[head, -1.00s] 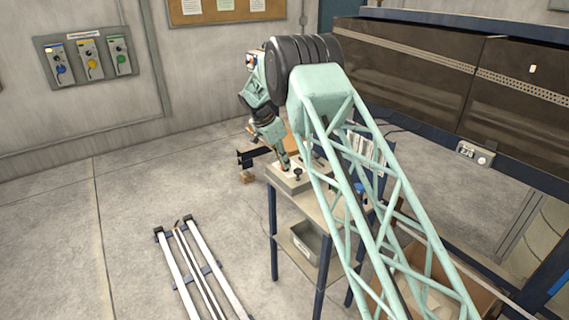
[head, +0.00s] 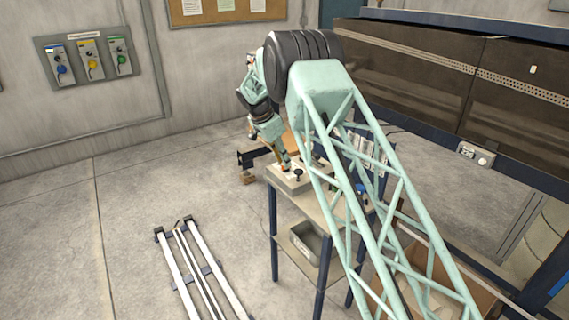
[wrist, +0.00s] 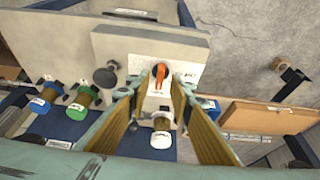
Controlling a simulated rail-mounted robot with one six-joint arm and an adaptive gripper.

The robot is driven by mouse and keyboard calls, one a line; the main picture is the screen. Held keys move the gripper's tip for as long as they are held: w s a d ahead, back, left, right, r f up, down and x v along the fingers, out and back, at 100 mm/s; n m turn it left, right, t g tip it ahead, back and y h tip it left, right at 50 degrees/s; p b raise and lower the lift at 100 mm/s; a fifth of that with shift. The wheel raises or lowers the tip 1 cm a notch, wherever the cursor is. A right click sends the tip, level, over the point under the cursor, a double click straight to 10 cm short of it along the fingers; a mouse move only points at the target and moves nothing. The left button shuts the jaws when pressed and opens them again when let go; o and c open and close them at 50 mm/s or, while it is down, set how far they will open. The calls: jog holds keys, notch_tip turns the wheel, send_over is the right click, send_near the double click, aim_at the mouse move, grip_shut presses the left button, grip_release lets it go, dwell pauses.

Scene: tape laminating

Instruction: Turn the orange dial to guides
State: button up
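The orange dial (wrist: 160,72) shows in the wrist view as an orange pointer on a white plate (wrist: 185,75), fixed to a grey block (wrist: 135,45). The markings around it are too small to read. My gripper (wrist: 159,84) is open, with one finger on each side of the dial in the picture. I cannot tell whether either finger touches it. In the head view my gripper (head: 286,163) points down over the block on the small stand, and the dial is hard to make out there.
A black knob (wrist: 106,76) stands up from the block left of the dial. Green-capped (wrist: 84,95), blue-capped (wrist: 43,101) and white-capped (wrist: 161,133) cylinders are close by. A wooden board (wrist: 270,117) lies at the right. Rails (head: 190,270) lie on the floor.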

jog(key=v, duration=1)
jog(key=shift+r, duration=0.1)
